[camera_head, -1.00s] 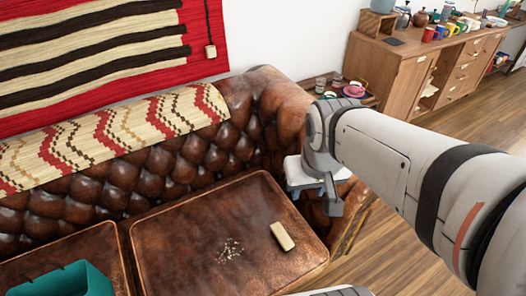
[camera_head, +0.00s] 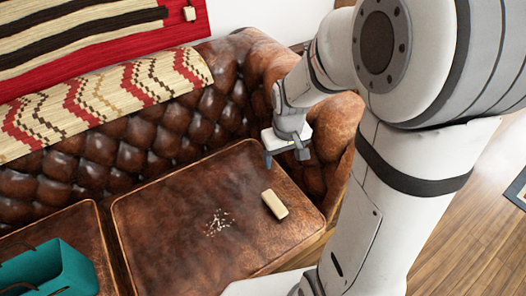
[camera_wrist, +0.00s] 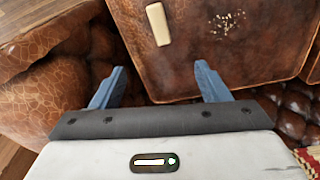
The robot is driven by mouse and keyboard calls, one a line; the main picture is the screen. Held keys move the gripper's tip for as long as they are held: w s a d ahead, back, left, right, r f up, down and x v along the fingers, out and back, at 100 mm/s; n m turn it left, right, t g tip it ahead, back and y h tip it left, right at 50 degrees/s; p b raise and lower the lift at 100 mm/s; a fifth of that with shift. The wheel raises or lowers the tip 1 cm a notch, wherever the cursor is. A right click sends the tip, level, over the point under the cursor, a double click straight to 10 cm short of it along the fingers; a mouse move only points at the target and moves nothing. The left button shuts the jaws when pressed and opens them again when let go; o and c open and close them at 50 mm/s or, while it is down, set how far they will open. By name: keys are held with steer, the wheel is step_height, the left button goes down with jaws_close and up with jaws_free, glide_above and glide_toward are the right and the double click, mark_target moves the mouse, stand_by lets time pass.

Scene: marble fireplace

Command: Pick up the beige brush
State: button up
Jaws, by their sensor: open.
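The beige brush (camera_head: 274,204) is a small block lying flat on the brown leather seat cushion (camera_head: 160,222), near its right edge. It also shows in the wrist view (camera_wrist: 158,25), at the top, beyond my fingers and left of centre. My gripper (camera_head: 286,160) hangs above the back right of the cushion, apart from the brush. In the wrist view its two blue fingers (camera_wrist: 160,86) are spread wide with nothing between them.
Pale crumbs (camera_head: 219,222) lie on the cushion left of the brush. A teal bag (camera_head: 50,270) stands on the left cushion. The tufted backrest (camera_head: 130,150) and the rolled armrest (camera_head: 335,125) rise around the seat. The cushion between is clear.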

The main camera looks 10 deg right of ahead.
steer(key=n+g+b, duration=0.1)
steer(key=n+b, duration=0.1)
steer(key=b, duration=0.7)
glide_toward(275, 201)
step_height(275, 201, down, 5)
steer(key=shift+w+a+f, duration=0.1)
steer(key=shift+w, duration=0.05)
step_height(275, 201, down, 6)
steer(key=shift+f+b, duration=0.1)
steer(key=shift+b, duration=0.85)
steer(key=c, duration=1.1)
steer(key=shift+r, duration=0.2)
step_height(275, 201, up, 10)
steer(key=p, duration=0.3)
